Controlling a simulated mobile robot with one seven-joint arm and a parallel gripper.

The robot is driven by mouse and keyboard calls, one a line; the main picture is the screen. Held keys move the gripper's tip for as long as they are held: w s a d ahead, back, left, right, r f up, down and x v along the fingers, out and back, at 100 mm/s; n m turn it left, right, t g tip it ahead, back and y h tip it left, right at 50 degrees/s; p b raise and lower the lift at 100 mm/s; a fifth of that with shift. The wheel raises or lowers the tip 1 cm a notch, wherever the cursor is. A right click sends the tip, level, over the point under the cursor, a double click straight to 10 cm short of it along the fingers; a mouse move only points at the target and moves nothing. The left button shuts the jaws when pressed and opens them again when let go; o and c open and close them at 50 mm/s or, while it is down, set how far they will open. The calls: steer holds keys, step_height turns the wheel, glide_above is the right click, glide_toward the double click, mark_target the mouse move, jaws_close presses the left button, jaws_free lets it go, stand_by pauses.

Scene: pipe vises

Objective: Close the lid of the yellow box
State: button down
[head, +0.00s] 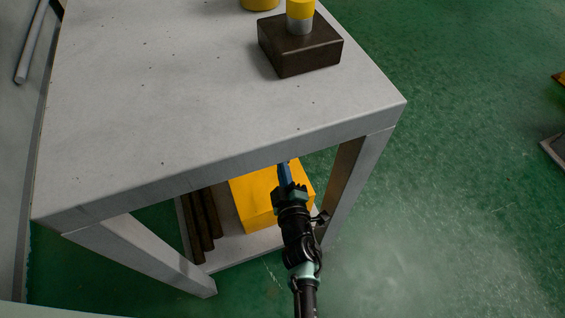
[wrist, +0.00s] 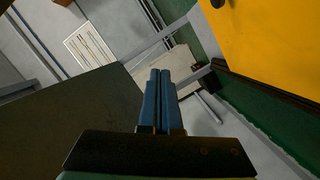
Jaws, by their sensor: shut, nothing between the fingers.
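The yellow box (head: 250,207) stands on the lower shelf under the grey table. The tabletop hides its upper part in the head view, so I cannot tell there how its lid sits. My gripper (head: 283,165) is in front of the box in that view, near the tabletop's front edge. Its blue fingers are together and empty, and the wrist view shows them (wrist: 160,73) pointing ahead. A large yellow panel (wrist: 280,40), apparently part of the box, fills the upper right of the wrist view, apart from the fingers. A small dark part shows at its top left edge.
The grey tabletop (head: 170,110) overhangs the shelf (head: 240,248). A table leg (head: 358,180) stands right of the box. A dark block (head: 300,48) with a yellow-topped cylinder is on the table. Green floor is open at right.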

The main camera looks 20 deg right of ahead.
steer(key=shift+s, duration=0.1)
steer(key=p+v, duration=0.2)
steer(key=v, duration=1)
steer(key=shift+s, duration=0.4)
steer(key=shift+a+r, duration=0.1)
steer(key=shift+r, duration=0.05)
